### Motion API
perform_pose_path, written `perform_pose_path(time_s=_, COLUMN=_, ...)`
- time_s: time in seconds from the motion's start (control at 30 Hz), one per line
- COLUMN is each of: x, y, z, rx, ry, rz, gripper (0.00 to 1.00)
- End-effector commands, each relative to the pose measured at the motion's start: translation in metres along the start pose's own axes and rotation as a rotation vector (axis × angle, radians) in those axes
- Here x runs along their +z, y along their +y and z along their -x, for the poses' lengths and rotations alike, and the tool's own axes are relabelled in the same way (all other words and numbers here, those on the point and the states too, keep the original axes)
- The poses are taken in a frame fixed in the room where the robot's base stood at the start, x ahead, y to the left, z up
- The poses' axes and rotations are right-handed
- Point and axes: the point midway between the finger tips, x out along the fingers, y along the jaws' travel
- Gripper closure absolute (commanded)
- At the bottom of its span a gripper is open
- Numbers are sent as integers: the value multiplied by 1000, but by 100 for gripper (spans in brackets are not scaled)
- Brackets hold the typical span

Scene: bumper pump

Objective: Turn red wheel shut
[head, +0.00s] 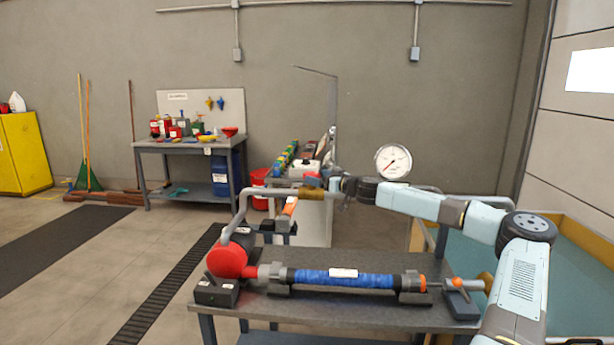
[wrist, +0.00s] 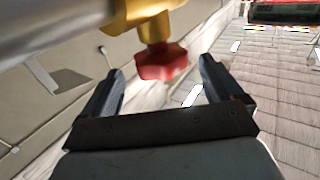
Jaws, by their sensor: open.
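The red wheel (wrist: 162,62) is a small lobed knob under a yellow valve body (wrist: 140,14) in the wrist view. My gripper (wrist: 162,70) is open, with one dark finger on each side of the wheel. Gaps show between the wheel and both fingers, so no grip is visible. I cannot tell how deep the wheel sits between the fingertips. In the head view my gripper (head: 334,184) is small and far off, near the grey pipe behind the bench.
A grey pipe (wrist: 50,28) runs into the valve body from the left. A round white gauge (head: 393,161) stands above my forearm. The near bench (head: 330,315) carries a blue-sleeved cylinder (head: 345,279) with a red round end (head: 227,261).

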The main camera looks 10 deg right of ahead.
Motion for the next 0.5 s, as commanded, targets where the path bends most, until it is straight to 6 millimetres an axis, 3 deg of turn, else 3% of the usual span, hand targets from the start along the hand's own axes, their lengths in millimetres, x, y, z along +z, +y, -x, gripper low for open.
perform_pose_path(time_s=0.2, x=0, y=-1, z=-36, rx=-1, ry=-1, rz=0, gripper=7)
perform_pose_path(time_s=0.5, x=0, y=-1, z=-59, rx=-2, ry=0, rz=-1, gripper=7)
